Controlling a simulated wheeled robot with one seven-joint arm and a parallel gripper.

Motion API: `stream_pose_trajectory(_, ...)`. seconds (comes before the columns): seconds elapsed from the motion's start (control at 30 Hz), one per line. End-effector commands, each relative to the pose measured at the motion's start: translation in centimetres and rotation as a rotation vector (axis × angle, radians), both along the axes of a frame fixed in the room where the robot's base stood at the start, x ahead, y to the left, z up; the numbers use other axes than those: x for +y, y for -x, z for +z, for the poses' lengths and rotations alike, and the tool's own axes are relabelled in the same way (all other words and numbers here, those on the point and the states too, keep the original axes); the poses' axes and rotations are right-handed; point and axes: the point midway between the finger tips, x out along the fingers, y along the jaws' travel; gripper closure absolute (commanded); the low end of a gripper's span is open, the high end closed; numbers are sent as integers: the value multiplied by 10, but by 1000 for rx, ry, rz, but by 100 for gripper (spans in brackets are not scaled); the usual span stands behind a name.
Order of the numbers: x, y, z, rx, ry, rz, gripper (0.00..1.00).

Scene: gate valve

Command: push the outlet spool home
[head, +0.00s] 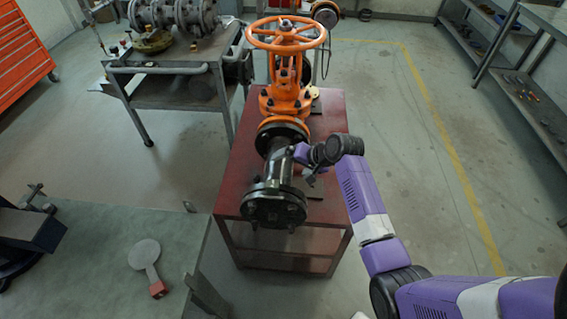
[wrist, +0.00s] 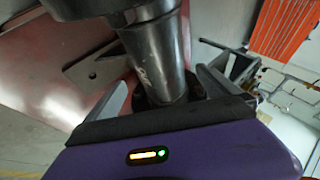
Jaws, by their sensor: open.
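The outlet spool (head: 275,178) is a dark pipe with a wide round flange (head: 273,206) at its near end, lying on the red stand. Its far end is at the orange gate valve (head: 283,95), by the valve's near flange (head: 283,131); I cannot tell whether the faces touch. My gripper (head: 304,160) is at the right side of the spool. In the wrist view my gripper (wrist: 165,90) is open, with its fingers on either side of the spool's pipe (wrist: 160,60). Contact with the pipe cannot be told.
The red stand (head: 231,185) has some bare top around the spool. A grey bench (head: 90,265) with a round-ended plate (head: 145,255) is at the lower left. A cart (head: 170,90) with pipe parts is behind left; shelves (head: 525,100) stand right. Floor right of the stand is clear.

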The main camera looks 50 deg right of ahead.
Motion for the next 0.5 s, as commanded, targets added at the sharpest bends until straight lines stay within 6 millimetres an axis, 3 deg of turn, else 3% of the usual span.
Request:
stream_pose_trajectory(0.17,2,-5,-9,11,-14,-3,0)
stream_pose_trajectory(0.5,3,-35,-46,11,-11,-3,0)
